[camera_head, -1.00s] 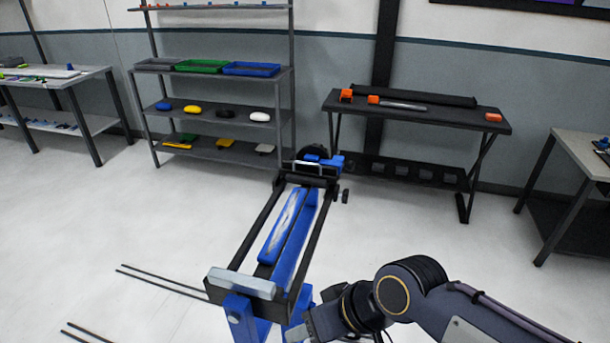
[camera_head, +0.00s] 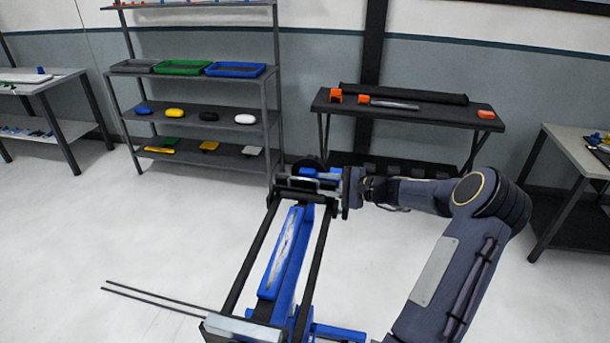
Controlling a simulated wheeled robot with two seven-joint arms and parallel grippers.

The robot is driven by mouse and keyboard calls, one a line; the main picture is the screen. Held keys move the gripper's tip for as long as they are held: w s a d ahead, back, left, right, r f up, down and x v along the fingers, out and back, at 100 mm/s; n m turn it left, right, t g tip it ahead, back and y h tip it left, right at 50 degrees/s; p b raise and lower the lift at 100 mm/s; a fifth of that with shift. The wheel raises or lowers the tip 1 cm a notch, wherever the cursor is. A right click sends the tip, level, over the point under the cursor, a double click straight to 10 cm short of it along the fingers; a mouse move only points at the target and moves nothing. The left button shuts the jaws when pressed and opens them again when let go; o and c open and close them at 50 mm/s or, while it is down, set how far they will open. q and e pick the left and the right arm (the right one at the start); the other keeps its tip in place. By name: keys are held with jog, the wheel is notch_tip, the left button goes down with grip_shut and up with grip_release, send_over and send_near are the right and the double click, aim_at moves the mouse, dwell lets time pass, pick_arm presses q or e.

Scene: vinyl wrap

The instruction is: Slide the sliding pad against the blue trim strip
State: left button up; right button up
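The blue trim strip (camera_head: 281,262) lies lengthwise in a dark-railed frame, with a whitish streaked film along its top. At the frame's far end is a dark cross-unit (camera_head: 303,186) with a pale handle-like bar and a small blue part behind it. I cannot tell which part is the sliding pad. My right gripper (camera_head: 348,190) is at the right end of this cross-unit, beside or touching it. Its fingers are seen edge-on and dark against dark parts, so I cannot tell if it holds anything. My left gripper is not in view.
A grey end bar (camera_head: 243,328) crosses the frame's near end. A shelf rack with coloured trays (camera_head: 234,69) stands behind left. A dark table (camera_head: 440,118) with orange-ended tools stands behind right. Floor left of the frame is mostly clear, with thin dark rods (camera_head: 150,297).

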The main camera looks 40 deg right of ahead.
aim_at(309, 181)
jog(key=shift+d+f+m+t, duration=0.15)
jog(key=shift+d+m+t, duration=0.15)
jog(key=shift+d, duration=0.4)
jog(key=p+x, duration=0.2)
jog(key=x, duration=0.5)
jog(key=shift+w+a+f, duration=0.1)
jog(key=shift+w+f, duration=0.1)
jog(key=shift+w, duration=0.15)
jog(key=shift+c, duration=0.3)
grip_shut()
